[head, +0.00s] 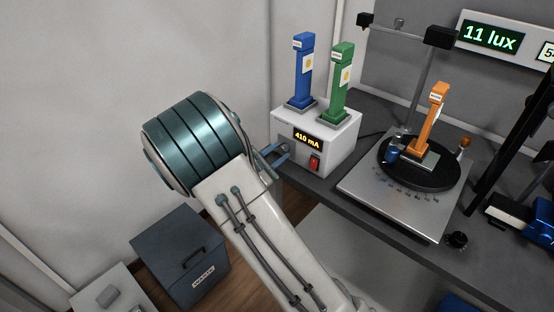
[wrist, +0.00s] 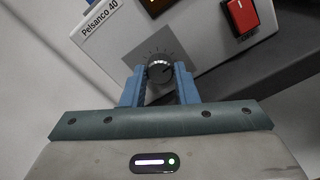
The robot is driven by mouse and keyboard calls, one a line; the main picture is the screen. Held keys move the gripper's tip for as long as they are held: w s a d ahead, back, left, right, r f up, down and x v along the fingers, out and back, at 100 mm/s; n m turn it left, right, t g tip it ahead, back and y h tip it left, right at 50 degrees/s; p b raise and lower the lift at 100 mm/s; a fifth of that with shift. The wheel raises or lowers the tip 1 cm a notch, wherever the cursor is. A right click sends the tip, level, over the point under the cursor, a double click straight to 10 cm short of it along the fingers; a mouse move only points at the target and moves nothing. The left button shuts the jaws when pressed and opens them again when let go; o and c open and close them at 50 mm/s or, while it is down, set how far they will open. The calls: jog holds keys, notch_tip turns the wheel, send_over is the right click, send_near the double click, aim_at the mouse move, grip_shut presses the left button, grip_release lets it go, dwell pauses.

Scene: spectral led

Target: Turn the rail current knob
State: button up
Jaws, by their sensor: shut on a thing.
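The rail current knob (wrist: 160,72) is a small black dial with tick marks around it on the front of a white power supply box (wrist: 110,42). My gripper (wrist: 160,78) has its two blue fingers on either side of the knob, shut on it. In the head view my gripper (head: 281,152) reaches the lower left of the same box (head: 345,150), and the knob is hidden there. The box's display (head: 308,140) reads 410 mA. A red switch (wrist: 241,17) sits right of the knob and also shows in the head view (head: 315,162).
A blue module (head: 302,75) and a green module (head: 341,85) stand on the box. An orange module (head: 430,120) stands on a black turntable (head: 455,172) to the right. A lux display (head: 492,37) reads 11 lux. A grey waste bin (head: 180,255) stands below left.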

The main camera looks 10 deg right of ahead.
jog(key=shift+m+b, duration=0.3)
jog(key=shift+m, duration=0.2)
jog(key=o, duration=1)
jog(key=v, duration=1.3)
jog(key=shift+s+a, duration=0.25)
jog(key=shift+a, duration=0.1)
